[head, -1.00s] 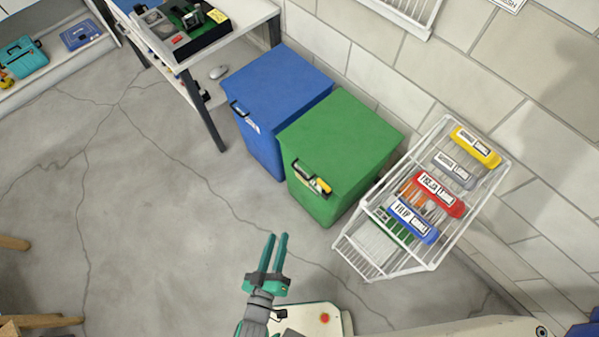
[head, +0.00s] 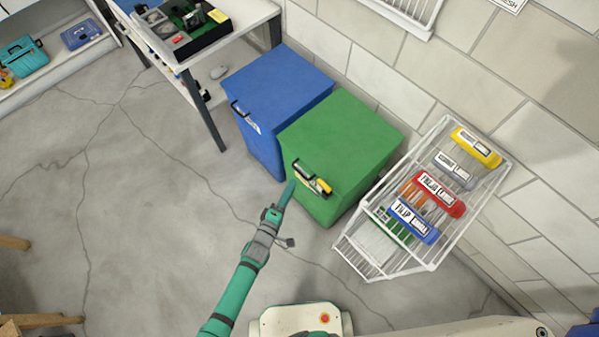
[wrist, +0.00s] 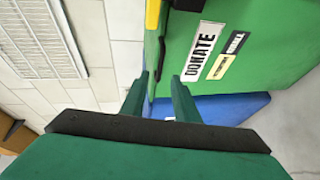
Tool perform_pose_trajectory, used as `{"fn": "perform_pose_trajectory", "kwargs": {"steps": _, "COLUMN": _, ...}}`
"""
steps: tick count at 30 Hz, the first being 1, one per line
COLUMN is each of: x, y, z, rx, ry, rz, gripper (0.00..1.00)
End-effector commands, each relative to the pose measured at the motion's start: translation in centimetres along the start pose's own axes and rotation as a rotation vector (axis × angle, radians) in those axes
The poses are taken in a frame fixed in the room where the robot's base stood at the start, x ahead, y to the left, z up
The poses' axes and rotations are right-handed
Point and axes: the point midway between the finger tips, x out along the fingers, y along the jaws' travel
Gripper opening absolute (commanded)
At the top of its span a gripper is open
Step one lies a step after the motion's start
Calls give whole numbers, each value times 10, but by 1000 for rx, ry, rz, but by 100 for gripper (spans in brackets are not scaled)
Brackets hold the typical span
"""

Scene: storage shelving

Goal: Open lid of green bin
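The green bin (head: 340,138) stands against the wall beside the blue bin, its lid lying flat and closed. A black handle with a yellow part (head: 318,182) is on its front upper edge. In the wrist view, the bin's front (wrist: 255,50) shows a "DONATE" label. My gripper (head: 287,190) reaches to the bin's front, near the left end of the handle. In the wrist view, the gripper's two green fingers (wrist: 160,95) are apart with nothing held between them, close to the bin's lid edge. Whether a finger touches the bin is not clear.
The blue bin (head: 275,88) stands directly left of the green bin. A table (head: 255,15) is behind left. The floor (head: 150,210) in front is clear.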

Motion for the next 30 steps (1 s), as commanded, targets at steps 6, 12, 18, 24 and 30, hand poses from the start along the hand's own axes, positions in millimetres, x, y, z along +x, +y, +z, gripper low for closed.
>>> {"fn": "perform_pose_trajectory", "kwargs": {"steps": 6, "x": 42, "y": 1, "z": 2, "rx": -1, "ry": -2, "rz": 2, "gripper": 28}}
{"fn": "perform_pose_trajectory", "kwargs": {"steps": 12, "x": 70, "y": 0, "z": 1, "rx": 1, "ry": -2, "rz": 0, "gripper": 28}}
{"fn": "perform_pose_trajectory", "kwargs": {"steps": 18, "x": 84, "y": 0, "z": 1, "rx": 3, "ry": -1, "rz": 0, "gripper": 28}}
{"fn": "perform_pose_trajectory", "kwargs": {"steps": 24, "x": 86, "y": 0, "z": 0, "rx": 2, "ry": 0, "rz": 0, "gripper": 28}}
{"fn": "perform_pose_trajectory", "kwargs": {"steps": 30, "x": 86, "y": 0, "z": 0, "rx": 2, "ry": 0, "rz": 0, "gripper": 16}}
